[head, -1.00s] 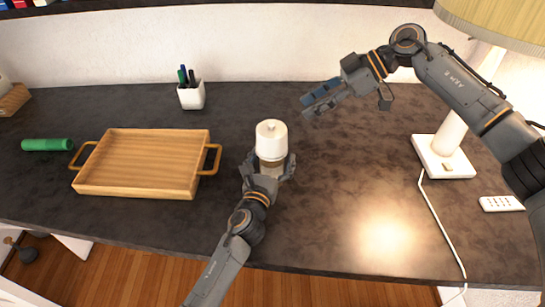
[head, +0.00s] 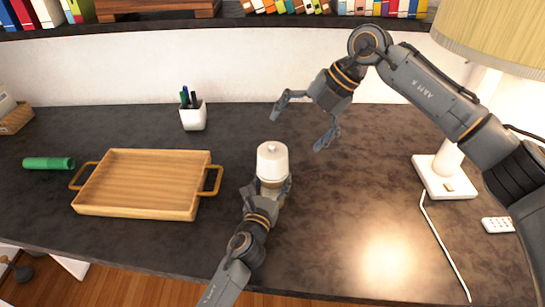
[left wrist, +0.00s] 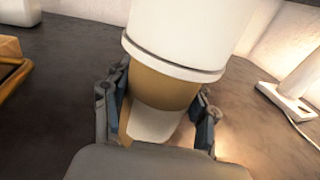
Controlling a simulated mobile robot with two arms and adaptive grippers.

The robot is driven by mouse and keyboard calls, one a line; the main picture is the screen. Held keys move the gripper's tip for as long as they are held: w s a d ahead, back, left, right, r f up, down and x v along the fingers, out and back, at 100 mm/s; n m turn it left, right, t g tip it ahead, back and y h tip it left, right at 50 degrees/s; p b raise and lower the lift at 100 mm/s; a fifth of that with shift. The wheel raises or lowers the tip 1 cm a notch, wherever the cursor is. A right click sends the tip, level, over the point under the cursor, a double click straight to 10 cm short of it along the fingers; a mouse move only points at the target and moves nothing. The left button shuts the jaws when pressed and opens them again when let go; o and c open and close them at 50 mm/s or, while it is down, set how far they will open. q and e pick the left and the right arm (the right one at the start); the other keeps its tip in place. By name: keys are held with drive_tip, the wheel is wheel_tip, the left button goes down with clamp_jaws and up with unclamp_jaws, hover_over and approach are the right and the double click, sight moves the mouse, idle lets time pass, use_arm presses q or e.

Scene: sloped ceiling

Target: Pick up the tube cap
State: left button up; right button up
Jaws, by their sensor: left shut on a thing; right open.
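A tan jar-like tube (left wrist: 165,93) with a wide white cap (head: 272,160) stands upright on the dark desk. The cap has a small knob on top and also shows large in the left wrist view (left wrist: 190,30). My left gripper (head: 270,186) is shut around the tan body below the cap, one finger on each side. My right gripper (head: 296,134) is open and empty, fingers spread and pointing down, above and behind the cap and a little right of it. It appears apart from the cap.
A wooden tray (head: 145,210) with handles lies left of the tube, with a green cylinder (head: 48,163) beyond it. A white pen cup (head: 194,118) stands behind. A lamp base (head: 443,177), its cord and a white remote (head: 497,225) are at right. The desk between is clear.

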sight(274, 145)
drive_tip(key=w+a+f+n+t+h, duration=0.1)
drive_tip(key=a+f+n, duration=0.1)
drive_tip(key=n, duration=0.2)
drive_tip(key=w+a+f+n+h, duration=0.1)
drive_tip(key=f+n, duration=0.2)
drive_tip(key=n, duration=0.1)
drive_tip(key=w+a+f+n+t+h, duration=0.1)
drive_tip(key=a+f+n, duration=0.1)
drive_tip(key=f+n, duration=0.1)
drive_tip(key=shift+a+n+t, duration=0.3)
drive_tip(key=shift+n, duration=0.6)
drive_tip(key=c, duration=1)
